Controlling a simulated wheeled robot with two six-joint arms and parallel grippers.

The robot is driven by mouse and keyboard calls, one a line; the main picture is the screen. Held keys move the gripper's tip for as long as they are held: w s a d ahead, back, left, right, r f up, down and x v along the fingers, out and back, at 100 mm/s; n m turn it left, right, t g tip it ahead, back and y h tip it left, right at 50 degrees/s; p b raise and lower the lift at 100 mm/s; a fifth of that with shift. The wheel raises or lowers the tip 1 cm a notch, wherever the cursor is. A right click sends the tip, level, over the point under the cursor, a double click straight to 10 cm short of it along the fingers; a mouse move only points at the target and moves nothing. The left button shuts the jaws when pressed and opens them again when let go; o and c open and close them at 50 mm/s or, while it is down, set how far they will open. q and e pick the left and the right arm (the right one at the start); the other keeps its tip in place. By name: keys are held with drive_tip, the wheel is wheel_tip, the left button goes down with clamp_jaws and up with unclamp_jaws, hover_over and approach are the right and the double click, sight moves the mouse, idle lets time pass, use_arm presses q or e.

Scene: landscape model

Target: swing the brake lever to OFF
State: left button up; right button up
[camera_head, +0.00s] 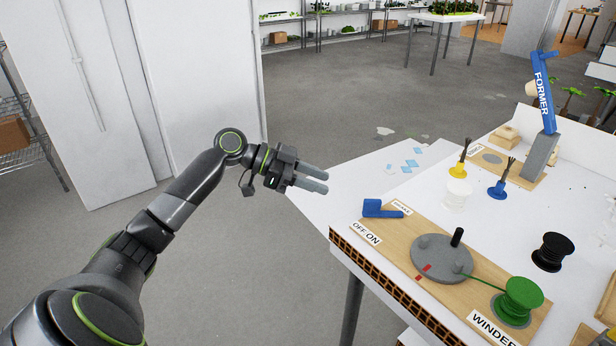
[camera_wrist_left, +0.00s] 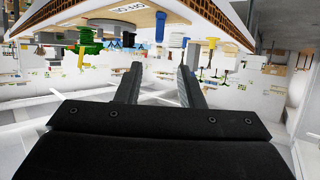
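The blue brake lever (camera_head: 380,208) sits at the far left corner of the wooden winder board (camera_head: 400,262), beside a small label and behind the OFF ON label (camera_head: 366,233). Its blue arm points right in the head view. The wrist view is upside down; a blue part that looks like the lever (camera_wrist_left: 160,26) hangs near the OFF ON label (camera_wrist_left: 128,8) there. My left gripper (camera_head: 325,181) is open and empty, left of the lever and apart from it, out beyond the table's edge. Its two fingers (camera_wrist_left: 158,82) stand apart in the wrist view. My right gripper is not in view.
On the board are a grey disc (camera_head: 441,258) with a black knob and a green spool (camera_head: 518,300). Open floor lies left of the table.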

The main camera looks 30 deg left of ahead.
use_arm(q)
drive_tip(key=shift+v, duration=0.9)
